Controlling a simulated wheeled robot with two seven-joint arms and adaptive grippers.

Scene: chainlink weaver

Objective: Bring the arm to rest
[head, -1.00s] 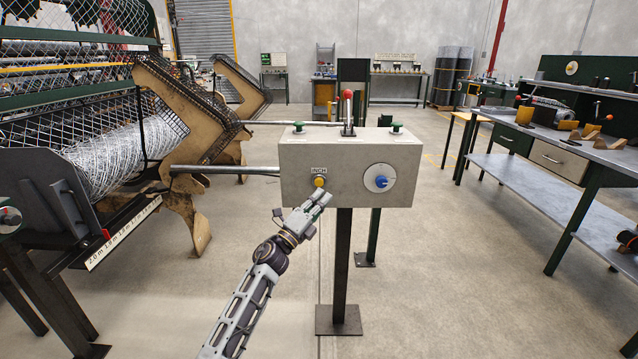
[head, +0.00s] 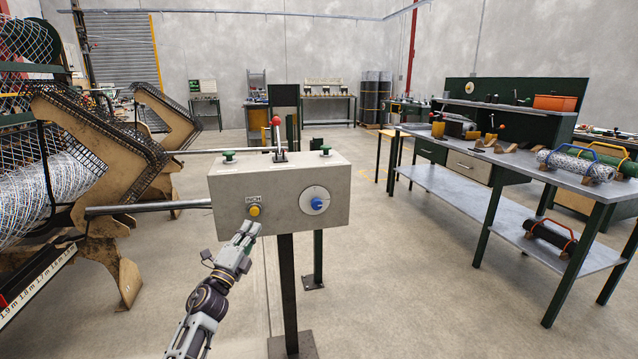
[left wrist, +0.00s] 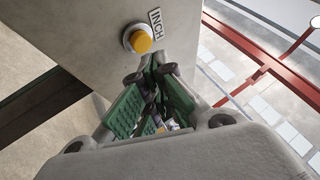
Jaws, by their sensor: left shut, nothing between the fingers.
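My left gripper (head: 247,230) is shut and empty, just below and in front of the yellow INCH button (head: 254,211) on the grey control box (head: 235,189). In the left wrist view, the closed green-padded fingers (left wrist: 158,80) point at the box, with the yellow button (left wrist: 139,39) just beyond their tips. The fingers look apart from the button, though the gap is hard to judge. My left arm reaches up from the bottom of the head view. My right gripper is in neither view.
The box stands on a dark post (head: 288,290) and carries a blue knob (head: 316,203), green buttons and a red-topped lever (head: 276,130). The weaving machine (head: 110,170) stands at the left, a workbench (head: 560,190) at the right. Open floor lies between the box and bench.

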